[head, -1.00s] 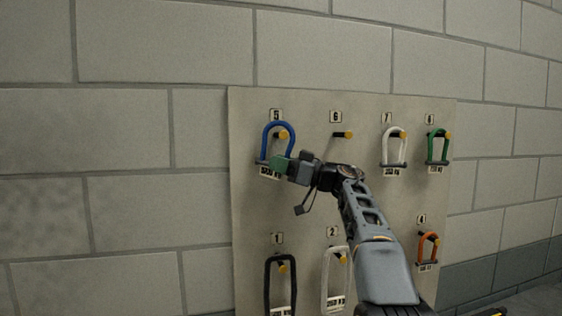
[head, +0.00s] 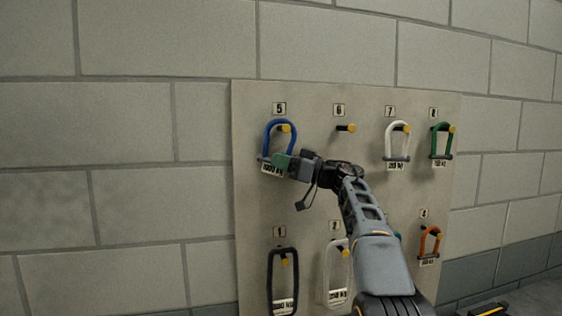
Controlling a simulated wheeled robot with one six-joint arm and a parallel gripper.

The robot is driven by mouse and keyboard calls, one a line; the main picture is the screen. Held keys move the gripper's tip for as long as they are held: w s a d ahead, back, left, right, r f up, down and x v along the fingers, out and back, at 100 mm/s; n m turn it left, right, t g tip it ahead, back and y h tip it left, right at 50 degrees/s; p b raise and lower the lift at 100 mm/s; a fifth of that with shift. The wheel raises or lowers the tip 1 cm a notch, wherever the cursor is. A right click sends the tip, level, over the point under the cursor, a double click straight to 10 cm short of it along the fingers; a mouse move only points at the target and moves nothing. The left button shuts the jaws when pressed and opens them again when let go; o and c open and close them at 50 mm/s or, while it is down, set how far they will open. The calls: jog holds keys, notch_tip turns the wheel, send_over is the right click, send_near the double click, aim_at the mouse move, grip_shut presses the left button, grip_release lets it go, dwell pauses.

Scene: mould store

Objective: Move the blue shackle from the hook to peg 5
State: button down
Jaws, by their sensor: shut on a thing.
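The blue shackle (head: 268,136) is at peg 5 (head: 284,128), at the upper left of the board. Its bow arches over the yellow-tipped peg and its bar is at the bottom, above a weight label. Whether the bow rests on the peg cannot be told. My gripper (head: 284,162) comes from the right and is shut on the lower right part of the shackle, by the bar. The fingers hide that end of the bar. No hook shows apart from the board's pegs.
The pale board (head: 300,210) hangs on a block wall. Peg 6 (head: 347,128) is bare. A white shackle (head: 388,142) hangs at 7, a green one (head: 435,140) at 8, an orange one (head: 424,243) at 4, a black one (head: 270,285) at 1 and a white one (head: 327,270) at 2.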

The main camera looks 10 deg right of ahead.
jog(key=c, duration=1)
grip_release()
jog(key=shift+o, duration=0.2)
